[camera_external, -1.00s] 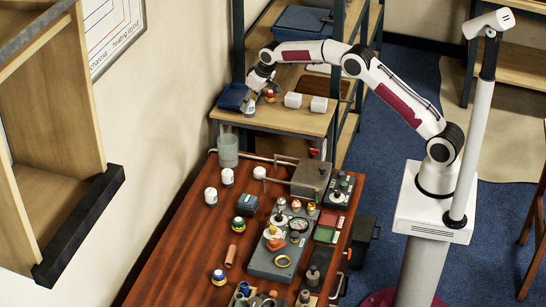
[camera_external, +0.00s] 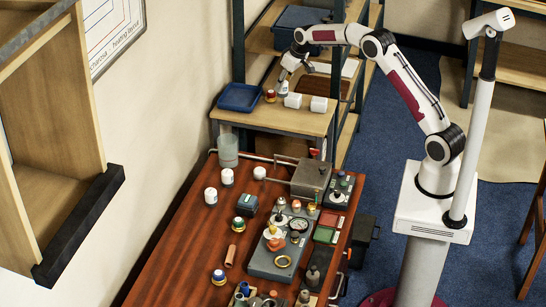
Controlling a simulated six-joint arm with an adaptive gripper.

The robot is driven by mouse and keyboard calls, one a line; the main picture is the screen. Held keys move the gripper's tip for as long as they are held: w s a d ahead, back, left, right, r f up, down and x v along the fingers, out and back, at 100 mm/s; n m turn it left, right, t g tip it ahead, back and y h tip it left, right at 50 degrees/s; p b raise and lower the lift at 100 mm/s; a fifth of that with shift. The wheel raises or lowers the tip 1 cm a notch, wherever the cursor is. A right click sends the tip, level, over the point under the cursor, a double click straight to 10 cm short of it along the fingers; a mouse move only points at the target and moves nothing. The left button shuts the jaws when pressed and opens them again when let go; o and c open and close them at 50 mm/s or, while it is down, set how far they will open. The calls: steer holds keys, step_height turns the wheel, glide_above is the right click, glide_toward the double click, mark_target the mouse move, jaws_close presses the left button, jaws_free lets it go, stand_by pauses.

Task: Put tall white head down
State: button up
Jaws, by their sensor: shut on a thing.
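My gripper (camera_external: 284,77) points down over the back side table and is shut on a small white head (camera_external: 284,89). The head is upright and sits just behind and left of a white block (camera_external: 293,100). Whether its base touches the table is too small to tell. A second white block (camera_external: 318,104) lies to the right. A small red and yellow piece (camera_external: 270,96) stands to the left of the held head. A blue tray (camera_external: 238,97) lies at the left end of the side table and looks empty.
The red-brown workbench (camera_external: 190,262) in front carries several white round pieces, a grey panel with fittings (camera_external: 275,262) and a clear cup (camera_external: 228,150). A blue bin (camera_external: 300,20) stands on the shelf behind. The side table's front strip (camera_external: 270,118) is clear.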

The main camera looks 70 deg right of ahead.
mark_target(283, 93)
stand_by(0.4)
steer(key=shift+f, duration=2.5)
steer(key=shift+f, duration=2.5)
steer(key=shift+f, duration=0.15)
steer(key=o, duration=1.2)
steer(key=shift+c, duration=0.2)
